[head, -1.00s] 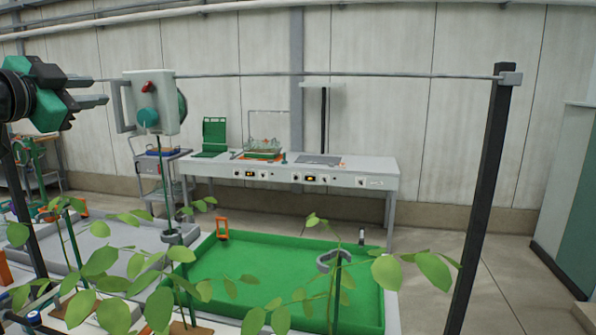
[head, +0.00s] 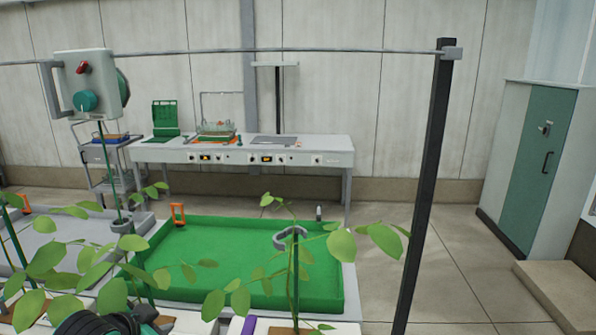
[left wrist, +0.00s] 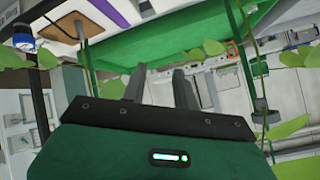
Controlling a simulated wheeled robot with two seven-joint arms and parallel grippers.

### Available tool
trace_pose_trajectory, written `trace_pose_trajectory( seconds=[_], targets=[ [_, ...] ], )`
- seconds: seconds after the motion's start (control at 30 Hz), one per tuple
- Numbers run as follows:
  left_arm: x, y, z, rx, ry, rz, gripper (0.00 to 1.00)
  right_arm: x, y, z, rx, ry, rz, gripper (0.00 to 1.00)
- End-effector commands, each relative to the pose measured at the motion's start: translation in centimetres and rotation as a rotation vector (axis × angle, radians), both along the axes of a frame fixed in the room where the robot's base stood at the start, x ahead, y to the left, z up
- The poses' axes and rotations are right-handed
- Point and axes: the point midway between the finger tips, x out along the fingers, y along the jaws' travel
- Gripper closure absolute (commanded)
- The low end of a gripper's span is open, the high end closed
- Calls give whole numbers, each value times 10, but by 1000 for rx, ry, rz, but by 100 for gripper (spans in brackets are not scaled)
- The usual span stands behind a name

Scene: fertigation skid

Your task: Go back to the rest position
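My left gripper (left wrist: 159,82) shows in the left wrist view with its two grey fingers apart and nothing between them. In the head view only a black and green part of my left arm (head: 105,322) shows at the bottom edge, low among the plants; its fingers are hidden there. My right gripper is in neither view. A grey box with a red knob and a teal dial (head: 88,85) hangs on the horizontal wire at upper left, clear of my gripper.
Leafy plants (head: 270,270) stand close in front. Behind them lies a green tray (head: 210,245). A dark post (head: 425,190) rises at the right. A workbench (head: 245,150) and a cart (head: 105,165) stand at the wall.

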Motion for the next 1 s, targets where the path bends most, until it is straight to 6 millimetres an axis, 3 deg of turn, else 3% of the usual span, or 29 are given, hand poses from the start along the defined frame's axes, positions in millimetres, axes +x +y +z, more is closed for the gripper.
trace_pose_trajectory(
  seconds=[0.03,0.1,0.4,0.6,0.8,0.93,1.0],
  targets=[
    [-16,-8,-25,-18,44,12,71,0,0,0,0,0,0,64],
    [-36,-16,-53,-39,96,34,71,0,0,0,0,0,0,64],
    [-141,-42,-149,-114,320,165,71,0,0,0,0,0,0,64],
    [-208,-52,-185,-144,446,262,71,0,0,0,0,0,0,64],
    [-258,-57,-203,-158,538,340,71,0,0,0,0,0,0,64],
    [-287,-60,-210,-164,590,388,71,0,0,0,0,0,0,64],
    [-278,-60,-231,-159,594,387,71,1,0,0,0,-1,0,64]
  ],
)
